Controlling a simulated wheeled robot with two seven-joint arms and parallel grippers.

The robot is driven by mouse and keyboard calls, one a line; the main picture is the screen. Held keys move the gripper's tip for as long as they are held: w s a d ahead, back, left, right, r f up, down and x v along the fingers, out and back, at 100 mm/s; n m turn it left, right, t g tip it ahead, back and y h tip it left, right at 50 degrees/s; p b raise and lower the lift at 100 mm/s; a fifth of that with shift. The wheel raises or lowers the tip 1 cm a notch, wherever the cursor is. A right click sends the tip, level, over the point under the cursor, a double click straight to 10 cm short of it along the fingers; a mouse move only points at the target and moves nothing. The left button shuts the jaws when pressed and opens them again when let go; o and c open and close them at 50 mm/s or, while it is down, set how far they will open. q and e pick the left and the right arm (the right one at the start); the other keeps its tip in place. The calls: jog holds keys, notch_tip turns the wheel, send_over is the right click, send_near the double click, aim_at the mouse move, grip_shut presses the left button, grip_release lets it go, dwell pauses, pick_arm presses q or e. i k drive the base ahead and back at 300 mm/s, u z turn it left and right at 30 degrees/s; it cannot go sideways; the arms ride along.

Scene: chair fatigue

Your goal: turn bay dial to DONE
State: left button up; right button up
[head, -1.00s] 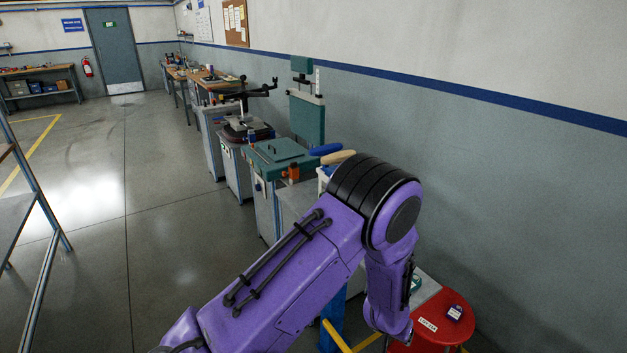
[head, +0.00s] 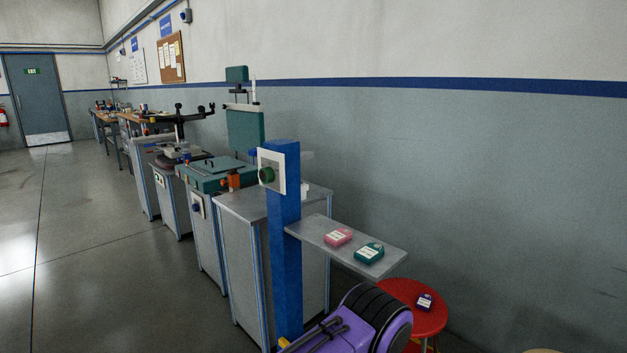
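The plate is fixed near the top of a blue post (head: 285,255). The dial faces left, and its markings are too small to read. A purple arm of mine rises from the bottom edge below the post and shelf. Neither gripper shows in the head view, so nothing of mine is seen at the dial.
Benches with machines line the wall; floor at left is clear.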

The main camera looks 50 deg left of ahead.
aim_at(266, 174)
jog(key=z, duration=0.85)
jog(key=i, duration=1.3)
jog(key=u, duration=3.65)
jog(key=i, duration=0.5)
jog(key=z, duration=1.45)
jog(key=k, duration=0.85)
jog(key=u, duration=0.75)
